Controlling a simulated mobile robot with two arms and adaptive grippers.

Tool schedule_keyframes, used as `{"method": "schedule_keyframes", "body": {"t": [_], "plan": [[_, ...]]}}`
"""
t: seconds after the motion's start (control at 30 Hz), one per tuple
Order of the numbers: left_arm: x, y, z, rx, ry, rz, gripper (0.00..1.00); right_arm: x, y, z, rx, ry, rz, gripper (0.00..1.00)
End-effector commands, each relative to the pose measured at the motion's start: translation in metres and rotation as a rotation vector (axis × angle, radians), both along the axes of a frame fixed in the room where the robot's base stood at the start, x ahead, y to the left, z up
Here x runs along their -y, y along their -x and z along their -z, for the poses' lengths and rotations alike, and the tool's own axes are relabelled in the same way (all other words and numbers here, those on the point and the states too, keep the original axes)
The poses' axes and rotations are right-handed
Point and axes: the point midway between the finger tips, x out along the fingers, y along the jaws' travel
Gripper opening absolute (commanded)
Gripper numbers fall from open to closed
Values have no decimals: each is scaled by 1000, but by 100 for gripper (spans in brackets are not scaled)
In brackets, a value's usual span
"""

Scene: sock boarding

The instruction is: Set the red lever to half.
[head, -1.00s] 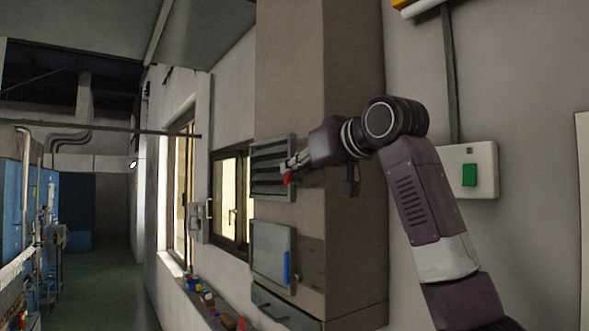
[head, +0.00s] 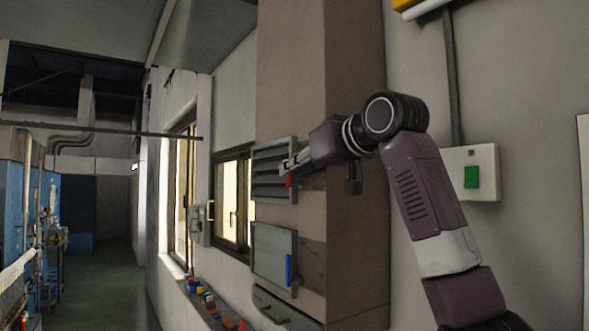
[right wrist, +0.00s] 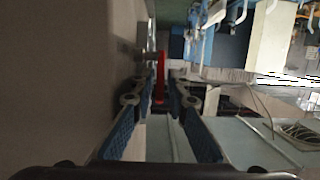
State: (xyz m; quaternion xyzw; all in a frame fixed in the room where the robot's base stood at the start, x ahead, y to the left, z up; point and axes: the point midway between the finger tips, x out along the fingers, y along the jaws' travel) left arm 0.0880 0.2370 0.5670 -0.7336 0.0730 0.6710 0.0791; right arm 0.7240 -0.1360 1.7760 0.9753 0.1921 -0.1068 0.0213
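The red lever (head: 290,181) is at the right edge of the grey slatted panel (head: 264,189) on the brown column, and only a small part of it shows below my gripper. My right gripper (head: 287,165) is at that panel, beside the lever. In the right wrist view, the red lever (right wrist: 160,76) stands between the two fingers of my right gripper (right wrist: 157,91). The fingers are apart, with a gap visible on the lever's right; contact on its left is unclear. The lever's exact setting cannot be told. My left gripper is not in view.
Below is a grey door (head: 268,254) with a blue handle (head: 288,270), then a drawer (head: 271,307). A box with a green switch (head: 471,177) is on the right wall. Small coloured items (head: 207,299) lie on the window ledge. The aisle floor (head: 104,285) at left is open.

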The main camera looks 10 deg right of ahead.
Motion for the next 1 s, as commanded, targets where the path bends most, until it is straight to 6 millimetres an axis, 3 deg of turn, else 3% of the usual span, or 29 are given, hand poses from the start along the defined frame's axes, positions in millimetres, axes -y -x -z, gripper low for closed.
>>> {"method": "schedule_keyframes", "body": {"t": [0.17, 0.6, 1.0], "plan": [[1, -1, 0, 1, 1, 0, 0, 8, 18, -5, 3, -1, 1, 14], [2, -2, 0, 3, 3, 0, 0, 39, 95, -24, 3, -1, 0, 14], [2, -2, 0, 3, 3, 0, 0, 44, 107, -26, 2, -1, 0, 14]]}}
